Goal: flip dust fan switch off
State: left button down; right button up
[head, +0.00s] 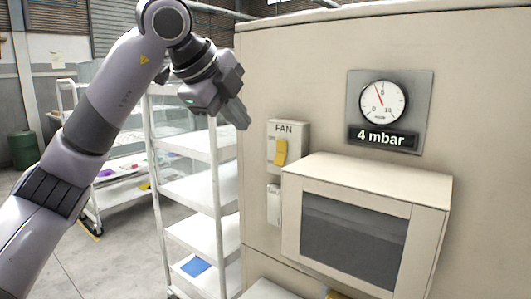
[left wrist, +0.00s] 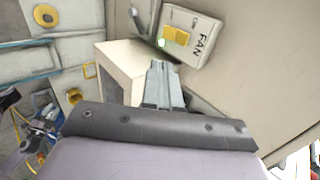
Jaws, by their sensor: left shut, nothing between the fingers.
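The fan switch box (head: 288,132) is pale, labelled FAN, and mounted on the beige cabinet wall. Its yellow switch lever (head: 280,153) sits on the front of the box. In the left wrist view the box (left wrist: 202,22) shows at the top, with the yellow lever (left wrist: 176,40) beside the FAN lettering. My left gripper (head: 242,122) is shut and empty, to the left of the box and apart from it in the head view. Its closed fingers (left wrist: 162,72) point up toward the box in the wrist view. My right gripper is not in view.
A gauge (head: 382,100) with a "4 mbar" display is on the cabinet to the right. A protruding hood with a dark window (head: 355,238) stands below the switch. A smaller box (head: 273,205) is under the fan switch. White shelving (head: 190,190) stands left of the cabinet.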

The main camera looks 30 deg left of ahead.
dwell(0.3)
pick_arm(q)
jog(key=p, duration=0.1)
send_near(280, 161)
jog(key=x, duration=0.5)
jog(key=shift+f, duration=0.15)
jog(key=shift+w+f, duration=0.2)
jog(key=shift+w, duration=0.25)
